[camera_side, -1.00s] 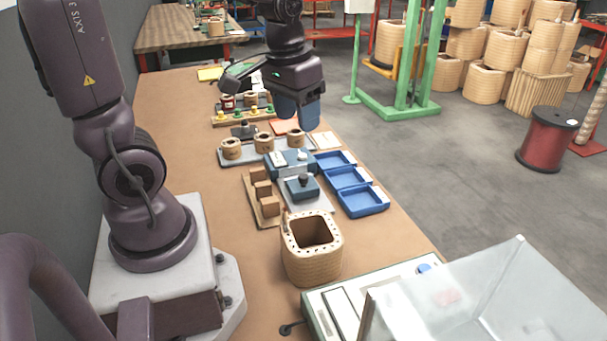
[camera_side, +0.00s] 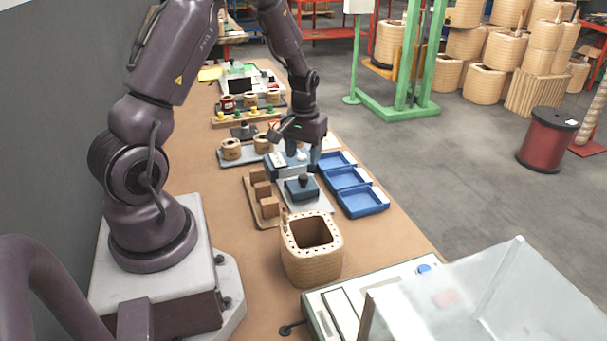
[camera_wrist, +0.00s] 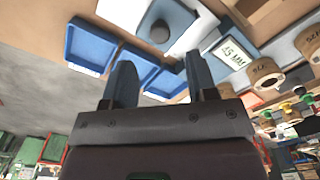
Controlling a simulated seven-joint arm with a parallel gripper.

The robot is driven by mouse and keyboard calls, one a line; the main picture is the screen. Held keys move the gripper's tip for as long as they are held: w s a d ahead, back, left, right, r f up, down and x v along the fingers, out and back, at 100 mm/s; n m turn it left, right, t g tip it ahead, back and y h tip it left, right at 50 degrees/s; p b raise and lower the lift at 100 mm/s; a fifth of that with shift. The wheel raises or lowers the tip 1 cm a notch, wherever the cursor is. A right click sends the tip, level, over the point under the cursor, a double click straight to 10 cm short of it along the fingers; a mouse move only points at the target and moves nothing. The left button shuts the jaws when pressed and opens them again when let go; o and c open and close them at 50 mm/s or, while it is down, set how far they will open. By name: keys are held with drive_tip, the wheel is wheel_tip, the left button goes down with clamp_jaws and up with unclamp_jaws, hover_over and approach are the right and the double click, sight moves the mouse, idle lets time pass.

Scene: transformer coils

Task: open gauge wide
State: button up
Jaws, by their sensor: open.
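The gauge appears to be the blue-grey block with a white label (camera_side: 275,161) in the middle of the bench. In the wrist view the label on this block (camera_wrist: 231,53) reads "45 MM". My gripper (camera_side: 303,162) hangs over the right part of the block, its blue fingers pointing down and partly hiding it. In the wrist view my gripper (camera_wrist: 160,64) has its two fingers spread apart with nothing between them. I cannot tell whether the fingers touch the block.
A blue-grey block with a black knob (camera_side: 302,189) sits nearer on a grey plate. Blue trays (camera_side: 362,202) lie to the right. Wooden blocks (camera_side: 265,206) are to the left. A wound coil (camera_side: 312,262) stands in front. Small coils (camera_side: 231,149) stand behind left.

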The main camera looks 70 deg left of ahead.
sight(303, 176)
wheel_tip(303, 176, down, 6)
drive_tip(key=shift+f, duration=0.25)
